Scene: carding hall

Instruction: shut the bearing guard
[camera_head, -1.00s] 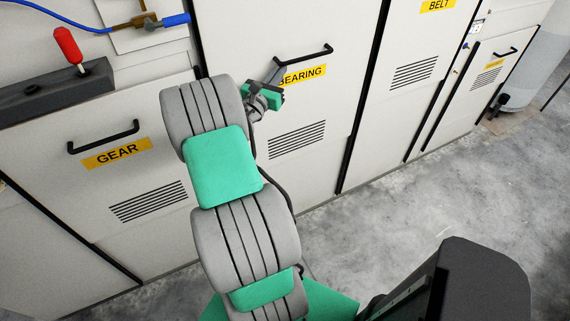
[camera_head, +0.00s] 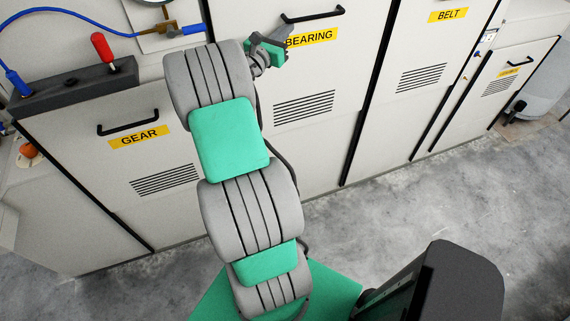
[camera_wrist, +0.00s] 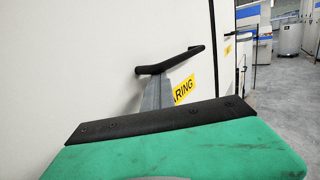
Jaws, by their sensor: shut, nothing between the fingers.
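The bearing guard (camera_head: 330,75) is a pale panel with a black bar handle (camera_head: 313,15), a yellow BEARING label (camera_head: 311,37) and a slotted vent, upper middle of the head view. It looks about in line with its neighbours; I cannot tell whether a small gap stands at its edge. My gripper (camera_head: 281,34) is shut and empty, at the label's left end and just below the handle. In the wrist view my grey fingers (camera_wrist: 157,93) point at the guard's face, under the handle (camera_wrist: 170,61). Contact cannot be told. The fingers hide part of the label (camera_wrist: 183,88).
The GEAR panel (camera_head: 70,165) is on the left, the BELT panel (camera_head: 420,50) on the right. A dark box with a red lever (camera_head: 103,46) and a blue hose (camera_head: 90,28) are upper left. Bare concrete floor (camera_head: 400,210) lies in front on the right.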

